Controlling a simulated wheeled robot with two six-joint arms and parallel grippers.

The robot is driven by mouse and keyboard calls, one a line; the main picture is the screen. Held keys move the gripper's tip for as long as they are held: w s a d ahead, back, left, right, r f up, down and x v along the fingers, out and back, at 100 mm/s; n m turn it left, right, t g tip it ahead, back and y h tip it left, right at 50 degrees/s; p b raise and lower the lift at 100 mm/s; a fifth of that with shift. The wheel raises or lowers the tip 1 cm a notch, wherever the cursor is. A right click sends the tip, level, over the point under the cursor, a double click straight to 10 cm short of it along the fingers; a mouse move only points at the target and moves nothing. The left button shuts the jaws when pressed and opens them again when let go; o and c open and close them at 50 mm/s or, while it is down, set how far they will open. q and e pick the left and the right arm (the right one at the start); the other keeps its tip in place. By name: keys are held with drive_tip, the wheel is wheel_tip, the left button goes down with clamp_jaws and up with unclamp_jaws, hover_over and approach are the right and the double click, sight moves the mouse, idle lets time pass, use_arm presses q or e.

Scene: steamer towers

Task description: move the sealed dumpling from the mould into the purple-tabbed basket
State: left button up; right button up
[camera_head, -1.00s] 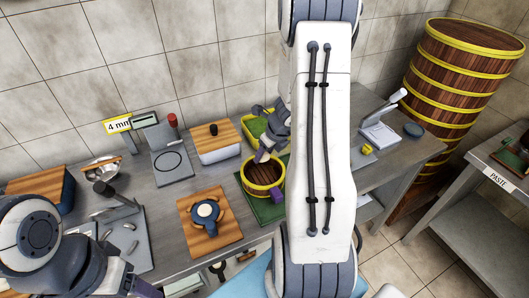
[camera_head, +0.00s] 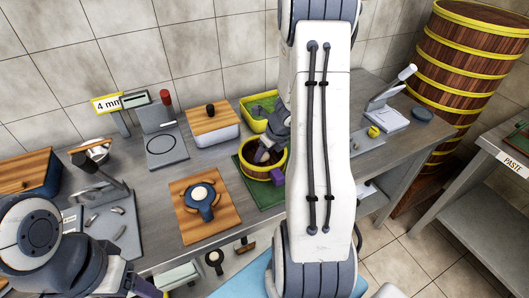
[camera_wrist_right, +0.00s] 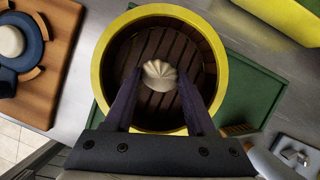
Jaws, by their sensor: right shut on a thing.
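The pale pleated dumpling (camera_wrist_right: 159,73) sits between the purple fingers of my right gripper (camera_wrist_right: 160,82), which is shut on it. The round wooden basket (camera_wrist_right: 112,72) has a yellow rim, and the dumpling is over its slatted floor; I cannot tell whether it touches. In the head view the basket (camera_head: 243,162) shows its purple tab (camera_head: 278,176), and my right gripper (camera_head: 264,155) reaches into it, hiding the dumpling. The blue mould (camera_head: 201,201), with a cream round centre, lies on a wooden board. My left gripper (camera_head: 147,288) is partly cut off at the lower left.
The basket stands on a green mat (camera_head: 267,193). A yellow-rimmed green tray (camera_head: 252,111) is behind it, and a wood-lidded box (camera_head: 212,126) is behind left. My right arm hides part of the counter.

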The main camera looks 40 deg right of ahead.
drive_tip(key=shift+f+b, duration=0.5)
idle(0.4)
drive_tip(key=o, duration=1.4)
drive_tip(key=shift+r, duration=0.1)
drive_tip(key=shift+p+v, duration=2.55)
drive_tip(key=shift+v, duration=2.65)
